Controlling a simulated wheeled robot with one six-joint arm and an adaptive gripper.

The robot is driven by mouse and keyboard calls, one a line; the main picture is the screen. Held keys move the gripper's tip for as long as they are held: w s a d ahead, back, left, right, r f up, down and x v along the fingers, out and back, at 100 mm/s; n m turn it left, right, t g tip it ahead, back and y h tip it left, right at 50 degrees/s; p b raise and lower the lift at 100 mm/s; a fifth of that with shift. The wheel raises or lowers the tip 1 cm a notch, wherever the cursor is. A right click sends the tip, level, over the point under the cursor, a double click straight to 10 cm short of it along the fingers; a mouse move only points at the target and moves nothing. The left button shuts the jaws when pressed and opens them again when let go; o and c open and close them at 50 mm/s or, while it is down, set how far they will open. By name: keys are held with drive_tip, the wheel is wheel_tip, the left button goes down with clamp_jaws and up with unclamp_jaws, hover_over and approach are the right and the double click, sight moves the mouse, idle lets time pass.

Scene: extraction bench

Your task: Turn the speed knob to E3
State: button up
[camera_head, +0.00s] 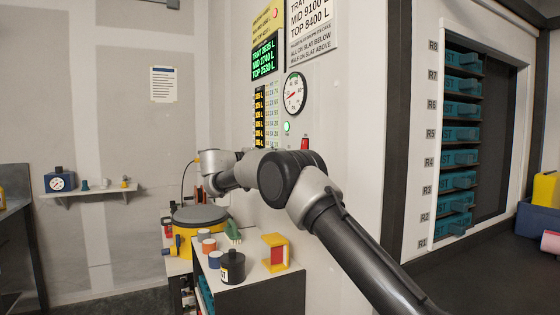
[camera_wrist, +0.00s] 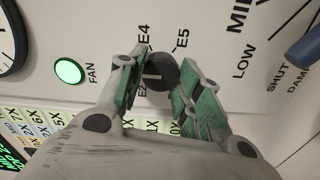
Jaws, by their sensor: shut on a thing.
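The speed knob (camera_wrist: 162,72) is a small dark round knob on the white wall panel in the wrist view. The labels E2, E4 and E5 show around it; I cannot see the E3 label, and a finger covers part of the scale. My gripper (camera_wrist: 165,84) has its green-padded fingers on either side of the knob and is shut on it. A pale mark shows on the knob's face, but which label it points to is unclear. In the head view my arm hides the knob and the fingertips.
A lit green FAN lamp (camera_wrist: 69,71) and a round gauge (camera_wrist: 8,42) are left of the knob. A blue handle (camera_wrist: 303,47) is at the right. In the head view, a bench (camera_head: 262,280) with jars and a yellow holder (camera_head: 275,252) stands below my arm.

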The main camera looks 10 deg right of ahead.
drive_tip(key=o, duration=1)
drive_tip(key=shift+a, duration=0.1)
drive_tip(key=v, duration=1.2)
